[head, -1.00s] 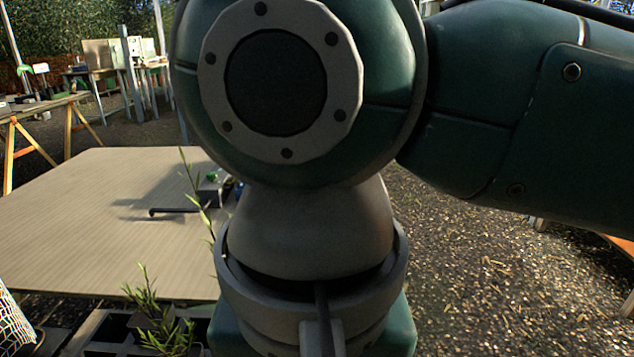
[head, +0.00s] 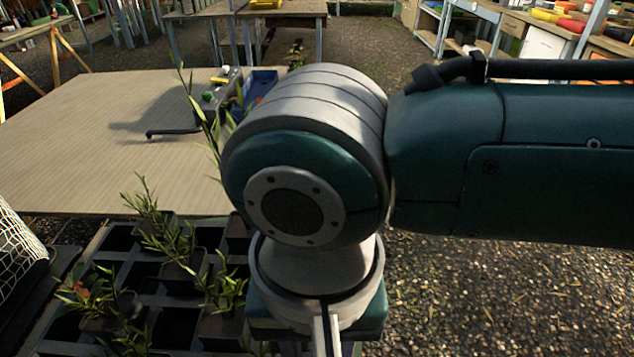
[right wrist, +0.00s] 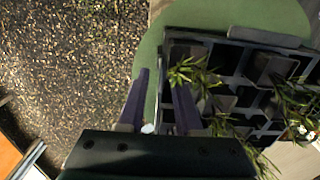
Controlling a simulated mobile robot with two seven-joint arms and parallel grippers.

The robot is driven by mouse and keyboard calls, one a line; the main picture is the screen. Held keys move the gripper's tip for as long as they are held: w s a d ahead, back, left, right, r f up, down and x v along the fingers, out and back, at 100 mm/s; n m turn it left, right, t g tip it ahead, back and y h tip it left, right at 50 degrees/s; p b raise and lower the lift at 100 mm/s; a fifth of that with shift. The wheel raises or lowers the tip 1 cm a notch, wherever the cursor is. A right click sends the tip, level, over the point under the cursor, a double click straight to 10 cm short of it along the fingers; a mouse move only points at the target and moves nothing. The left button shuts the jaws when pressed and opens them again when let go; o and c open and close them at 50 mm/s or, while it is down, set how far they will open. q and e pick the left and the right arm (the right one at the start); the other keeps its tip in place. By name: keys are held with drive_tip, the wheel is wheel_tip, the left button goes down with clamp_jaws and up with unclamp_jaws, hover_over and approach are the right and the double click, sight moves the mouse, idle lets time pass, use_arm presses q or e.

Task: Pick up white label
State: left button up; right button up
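My right gripper (right wrist: 160,80) shows in the right wrist view with two purple fingers spread apart and nothing clearly held between them. A small white patch (right wrist: 147,128) shows low between the fingers, near their base; I cannot tell whether it is the white label. The fingers are over the left edge of a dark tray (right wrist: 225,70) with plant pots. In the head view my right arm hides the gripper and part of the tray (head: 128,258). No label can be clearly made out there. My left gripper is not in view.
A plant (right wrist: 188,72) stands close to the right-hand finger. Several potted seedlings fill parts of the tray. Behind it is a wide wooden table (head: 90,165) with a grey canister (head: 215,95) and a blue crate (head: 262,85). Gravel ground (head: 500,290) is clear at the right.

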clamp_jaws()
idle(1.2)
